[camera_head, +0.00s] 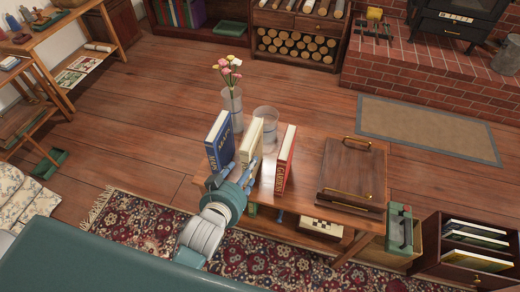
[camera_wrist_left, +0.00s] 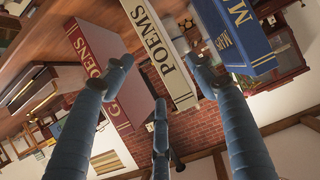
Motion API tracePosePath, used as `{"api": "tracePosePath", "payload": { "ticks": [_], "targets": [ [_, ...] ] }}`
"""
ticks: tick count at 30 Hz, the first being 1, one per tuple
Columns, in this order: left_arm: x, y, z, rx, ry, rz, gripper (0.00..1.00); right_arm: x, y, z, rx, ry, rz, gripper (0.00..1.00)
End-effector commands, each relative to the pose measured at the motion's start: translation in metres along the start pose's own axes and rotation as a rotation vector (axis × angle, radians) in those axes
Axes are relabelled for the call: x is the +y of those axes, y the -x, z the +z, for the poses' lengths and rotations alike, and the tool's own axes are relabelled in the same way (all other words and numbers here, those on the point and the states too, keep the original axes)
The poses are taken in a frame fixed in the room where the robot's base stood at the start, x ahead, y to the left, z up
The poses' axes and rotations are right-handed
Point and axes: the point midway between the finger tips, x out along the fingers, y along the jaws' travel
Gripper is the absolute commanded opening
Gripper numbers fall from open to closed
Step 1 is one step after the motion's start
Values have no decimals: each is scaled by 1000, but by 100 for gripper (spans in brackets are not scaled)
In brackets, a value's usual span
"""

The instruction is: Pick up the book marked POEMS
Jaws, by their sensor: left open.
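The cream book marked POEMS (camera_head: 250,139) stands upright on the low wooden table between two other books. In the left wrist view its spine, lettered POEMS (camera_wrist_left: 163,55), faces me. My left gripper (camera_head: 238,172) is at the near side of this book, partly covering its lower part in the head view. In the left wrist view the gripper (camera_wrist_left: 160,75) is open, with a finger on either side of the cream spine and a third finger below it in the picture. I cannot tell whether any finger touches the book. My right gripper is not in view.
A blue book marked MAPS (camera_head: 219,141) stands to the left and a red book marked GARDENS (camera_head: 285,162) to the right, both close. Behind are a glass vase with flowers (camera_head: 231,105) and an empty glass (camera_head: 265,125).

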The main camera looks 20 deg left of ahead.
Motion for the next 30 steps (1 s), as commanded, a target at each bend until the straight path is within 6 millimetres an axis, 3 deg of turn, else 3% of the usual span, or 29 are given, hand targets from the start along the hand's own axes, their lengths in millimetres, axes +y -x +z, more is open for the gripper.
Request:
{"api": "tracePosePath", "payload": {
  "ticks": [5, 13, 20, 30],
  "targets": [
    [-4, 4, -24, 48, 13, -11, 57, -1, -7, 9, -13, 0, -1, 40],
    [-5, -36, -28, 51, 13, -11, 57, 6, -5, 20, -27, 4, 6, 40],
    [-5, -54, -31, 51, 12, -11, 57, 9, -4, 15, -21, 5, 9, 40],
    [-6, -97, -37, 50, 13, -11, 57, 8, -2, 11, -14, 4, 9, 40]
  ]
}}
